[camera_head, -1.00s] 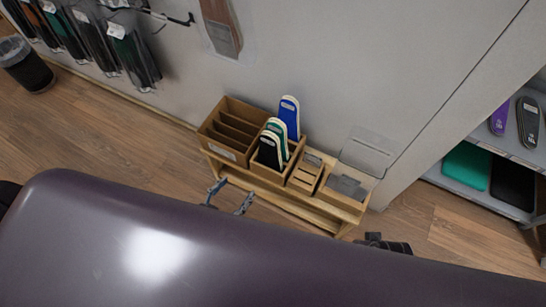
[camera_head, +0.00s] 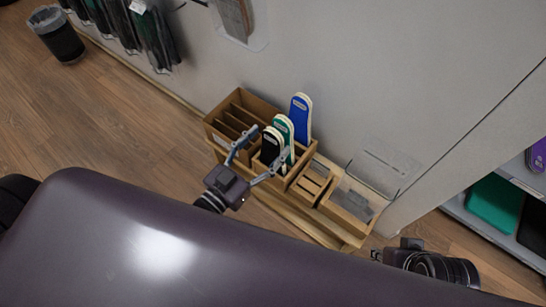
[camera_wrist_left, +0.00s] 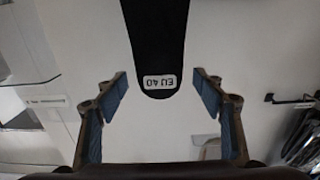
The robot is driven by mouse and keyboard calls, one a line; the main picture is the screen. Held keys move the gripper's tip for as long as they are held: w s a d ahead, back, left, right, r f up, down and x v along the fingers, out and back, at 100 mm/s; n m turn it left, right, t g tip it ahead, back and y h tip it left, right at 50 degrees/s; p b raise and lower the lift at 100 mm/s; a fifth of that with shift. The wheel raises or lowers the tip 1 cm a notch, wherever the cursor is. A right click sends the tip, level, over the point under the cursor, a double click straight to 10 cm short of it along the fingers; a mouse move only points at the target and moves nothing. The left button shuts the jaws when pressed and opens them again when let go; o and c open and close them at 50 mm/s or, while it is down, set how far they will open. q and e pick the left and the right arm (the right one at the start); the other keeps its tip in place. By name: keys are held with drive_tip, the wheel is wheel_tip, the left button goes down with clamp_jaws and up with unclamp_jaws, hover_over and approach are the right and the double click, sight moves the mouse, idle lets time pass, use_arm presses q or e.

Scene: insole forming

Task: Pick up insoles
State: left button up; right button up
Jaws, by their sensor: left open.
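Black, green and blue insoles stand upright in a wooden holder in the head view: the black insole (camera_head: 271,146) in front, the green insole (camera_head: 285,128) behind it, the blue insole (camera_head: 300,112) at the back. My left gripper (camera_head: 270,140) is open, its fingers on either side of the black insole's upper part. In the left wrist view the black insole (camera_wrist_left: 155,40), with an upside-down "EU 40" label, lies between the open fingers, with a gap on each side. My right gripper (camera_head: 377,255) is at the lower right, away from the insoles; its fingers are mostly hidden.
The wooden rack (camera_head: 290,222) stands against the wall. A divided box (camera_head: 212,127) is left of the insoles, and smaller trays (camera_head: 338,212) are right. A bin (camera_head: 62,45) stands at upper left. My purple body fills the foreground.

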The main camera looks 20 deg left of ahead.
use_arm(q)
drive_tip(key=shift+x, duration=1.35)
drive_tip(key=shift+c, duration=0.4)
drive_tip(key=c, duration=1.5)
drive_tip(key=shift+r, duration=0.1)
